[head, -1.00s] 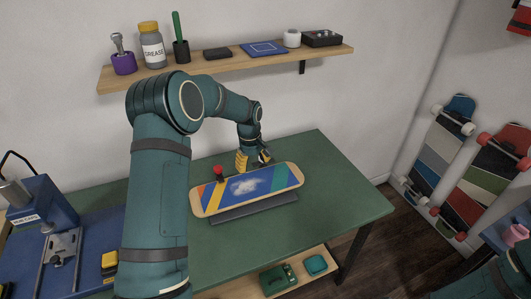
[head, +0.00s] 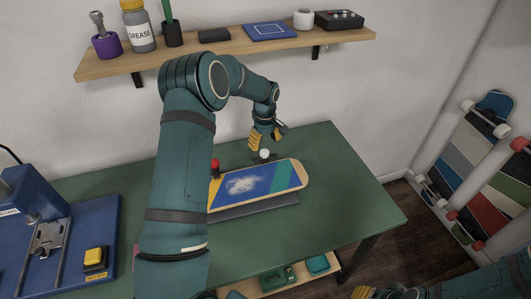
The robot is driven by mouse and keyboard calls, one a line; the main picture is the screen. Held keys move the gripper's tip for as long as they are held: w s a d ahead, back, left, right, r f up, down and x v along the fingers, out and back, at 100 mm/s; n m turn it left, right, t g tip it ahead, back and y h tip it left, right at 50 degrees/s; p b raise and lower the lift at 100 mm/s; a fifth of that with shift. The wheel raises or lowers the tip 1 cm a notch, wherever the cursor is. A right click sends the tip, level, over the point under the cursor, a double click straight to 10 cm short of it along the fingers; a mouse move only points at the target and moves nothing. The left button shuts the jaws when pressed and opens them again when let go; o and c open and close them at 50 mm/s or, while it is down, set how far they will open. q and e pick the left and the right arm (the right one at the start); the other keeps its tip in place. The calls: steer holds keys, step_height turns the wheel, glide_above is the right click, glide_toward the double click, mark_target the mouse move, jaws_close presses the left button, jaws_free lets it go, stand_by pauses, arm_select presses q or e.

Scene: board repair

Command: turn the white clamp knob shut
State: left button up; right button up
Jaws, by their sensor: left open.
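The white clamp knob (head: 264,153) stands at the back edge of the skateboard deck (head: 292,178), which rests on a dark stand on the green bench. A red knob (head: 215,164) stands further left along the same edge, partly behind my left arm. My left gripper (head: 267,138) is open and empty just above the white knob, its yellow fingertips apart. No contact with the knob shows. My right gripper (head: 364,292) is at the bottom edge, only partly in frame, so its jaws cannot be judged. My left arm hides the deck's left end.
A wall shelf (head: 230,50) with a grease jar (head: 138,30) and other items hangs behind the bench. A blue machine base (head: 100,225) with a yellow button stands at left. The green bench (head: 350,200) is clear right of the deck. Skateboards lean at right.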

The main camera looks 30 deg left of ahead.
mark_target(265, 152)
arm_select(q)
step_height(265, 152, down, 5)
steer(key=shift+f, duration=0.1)
stand_by(0.3)
jaws_close()
